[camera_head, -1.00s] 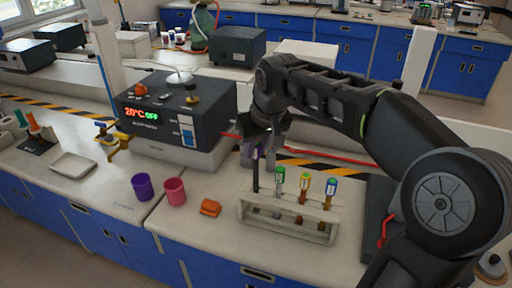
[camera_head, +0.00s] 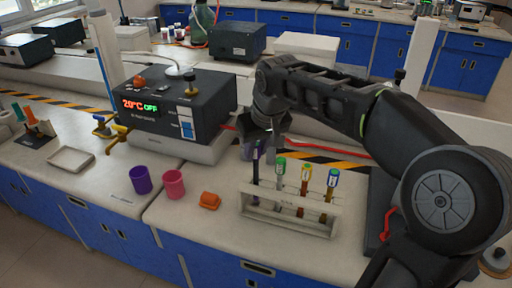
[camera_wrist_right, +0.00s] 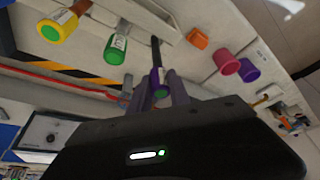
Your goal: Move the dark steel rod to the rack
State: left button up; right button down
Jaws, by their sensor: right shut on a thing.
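The dark steel rod (camera_head: 255,181) stands upright at the left end of the white rack (camera_head: 312,228), its lower part reaching down into the rack's left end. Whether it rests on the rack's base is not clear. My right gripper (camera_head: 259,146) is shut on the rod's upper end, above the rack. In the right wrist view the rod (camera_wrist_right: 156,58) runs from between the fingers (camera_wrist_right: 160,92) toward the rack (camera_wrist_right: 142,18), with a purple part near the fingers. My left gripper is not in view.
An orange object (camera_head: 209,200), a pink cup (camera_head: 173,184) and a purple cup (camera_head: 141,180) stand to the left. A black heater box (camera_head: 178,108) is behind.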

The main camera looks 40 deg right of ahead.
jog(key=shift+f+b, duration=1.15)
jog(key=shift+f, duration=0.25)
jog(key=c, duration=0.7)
grip_release()
jog(key=shift+r, duration=0.1)
jog(key=shift+r+p, duration=2.95)
jog(key=shift+r, duration=0.55)
jog(key=shift+f, duration=0.1)
